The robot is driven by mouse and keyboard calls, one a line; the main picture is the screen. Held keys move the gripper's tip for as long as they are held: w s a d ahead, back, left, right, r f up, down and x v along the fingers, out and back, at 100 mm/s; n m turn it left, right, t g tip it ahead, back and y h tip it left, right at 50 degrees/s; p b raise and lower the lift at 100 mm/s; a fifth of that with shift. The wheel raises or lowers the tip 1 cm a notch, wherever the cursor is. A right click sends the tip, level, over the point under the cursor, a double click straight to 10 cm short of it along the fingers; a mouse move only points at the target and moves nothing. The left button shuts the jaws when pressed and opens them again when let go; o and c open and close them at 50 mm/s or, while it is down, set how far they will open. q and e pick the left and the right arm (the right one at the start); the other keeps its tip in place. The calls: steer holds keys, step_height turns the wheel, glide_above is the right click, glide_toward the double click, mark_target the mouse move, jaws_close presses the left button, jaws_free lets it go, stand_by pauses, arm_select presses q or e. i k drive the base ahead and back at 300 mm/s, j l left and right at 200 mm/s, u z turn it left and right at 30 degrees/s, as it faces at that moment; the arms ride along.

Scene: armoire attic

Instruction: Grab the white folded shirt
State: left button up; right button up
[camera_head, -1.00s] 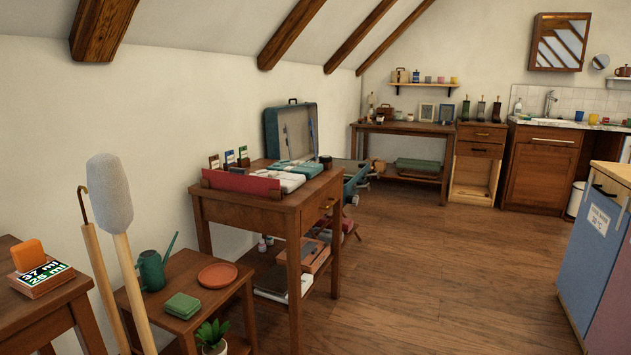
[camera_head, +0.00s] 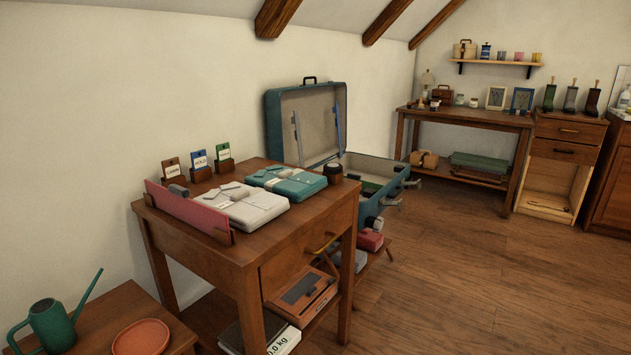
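The white folded shirt (camera_head: 241,206) lies flat on top of the wooden desk (camera_head: 190,228), in the head view left of centre. A teal folded shirt (camera_head: 286,182) lies just behind it to the right. A red upright panel (camera_head: 187,207) stands along the left side of the white shirt. Neither of my grippers shows in the view.
Three small label cards in wooden holders (camera_head: 198,166) stand along the desk's wall side. A dark round jar (camera_head: 333,173) sits at its far corner. An open teal suitcase (camera_head: 375,181) is behind. A low table with a watering can (camera_head: 52,326) is front left. Floor on the right is clear.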

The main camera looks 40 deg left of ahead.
mark_target(247, 208)
steer(key=i+u, duration=0.1)
steer(key=i, duration=0.6)
steer(key=i+l+u, duration=0.1)
steer(key=i, duration=0.6)
steer(key=i+l, duration=0.25)
steer(key=i, duration=0.4)
steer(key=i+u, duration=0.15)
steer(key=u, duration=0.35)
steer(key=i+u, duration=0.2)
steer(key=u, duration=0.3)
steer(key=i+u, duration=0.15)
steer(key=u, duration=0.35)
steer(key=i+l+u, duration=0.15)
steer(key=u, duration=0.35)
steer(key=i+l+u, duration=0.1)
steer(key=l+u, duration=0.15)
steer(key=u, duration=0.25)
